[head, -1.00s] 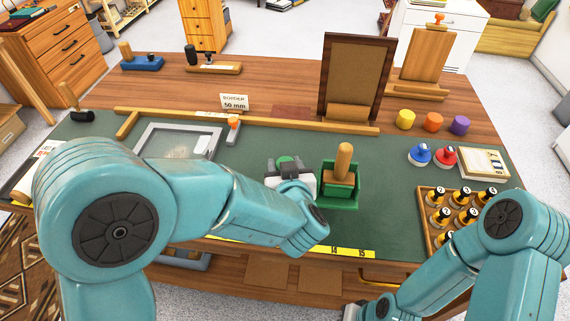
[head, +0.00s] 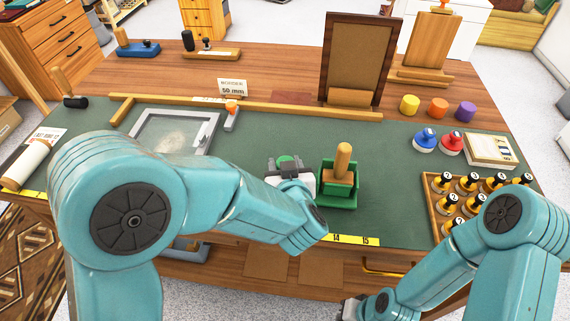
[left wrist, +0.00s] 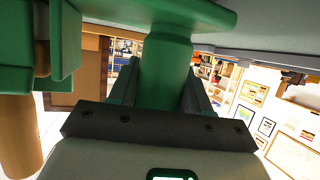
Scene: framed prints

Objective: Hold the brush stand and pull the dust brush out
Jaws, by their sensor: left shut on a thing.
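The green brush stand (head: 338,202) stands on the green mat near the table's front edge. The dust brush (head: 343,160) sits upright in it, its wooden handle standing above the box. My left gripper (head: 290,172) is at the stand's left side, partly hidden by my arm. In the left wrist view, the left gripper (left wrist: 165,92) is shut on the stand's green post (left wrist: 165,65); the brush's handle (left wrist: 20,135) shows at the left. Part of my right gripper (head: 350,309) shows low in the head view, below the table edge; its fingers are not clear.
A crate (head: 432,208) of several small bottles stands to the right. Red and blue round-knobbed items (head: 452,141) and a framed brown board (head: 353,60) stand behind the stand. A grey-framed panel (head: 160,132) lies to the left. The mat right of the stand is clear.

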